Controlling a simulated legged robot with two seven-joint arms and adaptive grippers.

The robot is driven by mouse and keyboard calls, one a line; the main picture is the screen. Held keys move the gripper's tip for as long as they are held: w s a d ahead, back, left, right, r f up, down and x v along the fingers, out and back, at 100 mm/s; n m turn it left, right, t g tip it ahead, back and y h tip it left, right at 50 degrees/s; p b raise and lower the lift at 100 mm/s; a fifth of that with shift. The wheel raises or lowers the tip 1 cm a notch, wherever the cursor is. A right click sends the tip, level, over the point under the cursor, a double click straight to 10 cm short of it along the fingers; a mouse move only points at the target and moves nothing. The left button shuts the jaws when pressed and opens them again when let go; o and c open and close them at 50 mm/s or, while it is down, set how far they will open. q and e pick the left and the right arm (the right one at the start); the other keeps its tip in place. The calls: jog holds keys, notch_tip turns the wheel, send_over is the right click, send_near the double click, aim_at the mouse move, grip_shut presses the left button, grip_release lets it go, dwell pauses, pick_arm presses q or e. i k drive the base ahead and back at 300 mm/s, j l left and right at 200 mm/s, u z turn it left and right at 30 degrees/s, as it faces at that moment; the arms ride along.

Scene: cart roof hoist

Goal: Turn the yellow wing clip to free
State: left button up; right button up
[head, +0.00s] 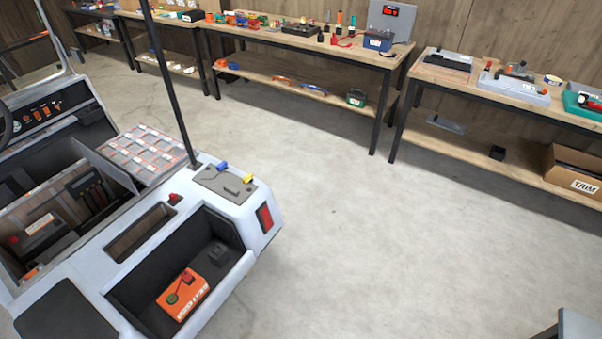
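A small yellow wing clip (248,179) sits at the right end of a grey plate (222,185) on the rear corner of the white cart (262,200). It is too small to tell which way its wing is turned. A similar blue clip (222,167) sits at the plate's far edge, beside the foot of a black post (172,80). Neither of my grippers is in view, and nothing touches the yellow clip.
The cart has an open bay with an orange box (182,294) and a red tail light (265,217). Workbenches with tools (300,33) and a cardboard box (573,176) line the back wall. The concrete floor (370,240) right of the cart is clear.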

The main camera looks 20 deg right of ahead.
aim_at(248, 178)
jog(key=z, duration=0.25)
jog(key=i+l+u, duration=0.25)
jog(key=i+l, duration=0.45)
